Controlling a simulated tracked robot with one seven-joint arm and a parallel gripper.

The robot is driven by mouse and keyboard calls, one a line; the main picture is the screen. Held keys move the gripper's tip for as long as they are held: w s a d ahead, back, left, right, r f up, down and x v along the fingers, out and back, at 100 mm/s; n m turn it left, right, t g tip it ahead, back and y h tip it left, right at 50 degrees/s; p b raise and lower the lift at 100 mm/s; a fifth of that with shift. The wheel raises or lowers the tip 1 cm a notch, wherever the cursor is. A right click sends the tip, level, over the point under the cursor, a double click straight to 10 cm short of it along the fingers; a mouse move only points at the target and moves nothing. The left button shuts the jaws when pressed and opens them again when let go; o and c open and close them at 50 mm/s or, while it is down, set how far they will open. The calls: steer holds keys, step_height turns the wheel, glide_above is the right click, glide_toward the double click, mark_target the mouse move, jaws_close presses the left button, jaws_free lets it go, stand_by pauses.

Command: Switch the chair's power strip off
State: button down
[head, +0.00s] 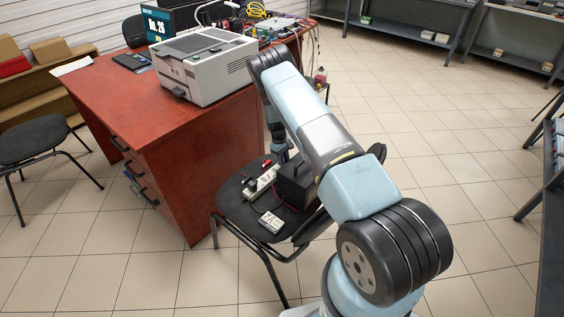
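The chair (238,213) with a dark seat stands at the right end of the red desk. A pale power strip (262,182) lies on its seat, with dark plugs in it and a small red spot near its far end. The strip's switch is too small to make out. My gripper (281,156) points down above the far side of the seat, just beyond the strip's far end. It is small and dark here, and I cannot tell whether its fingers are open or touch anything.
A black box (295,184) sits right of the strip, and a small pale device (271,222) lies near the seat's front. The red desk (170,140) carries a printer (200,68), a monitor and cables. Another chair (35,140) stands left. Tiled floor is clear at front left.

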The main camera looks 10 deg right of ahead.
steer(key=shift+a, duration=0.1)
stand_by(0.3)
steer(key=c, duration=1.2)
jaws_free()
steer(key=shift+w+r, duration=0.1)
steer(key=v, duration=1.3)
steer(key=shift+w+a+r, duration=0.15)
steer(key=shift+w, duration=0.1)
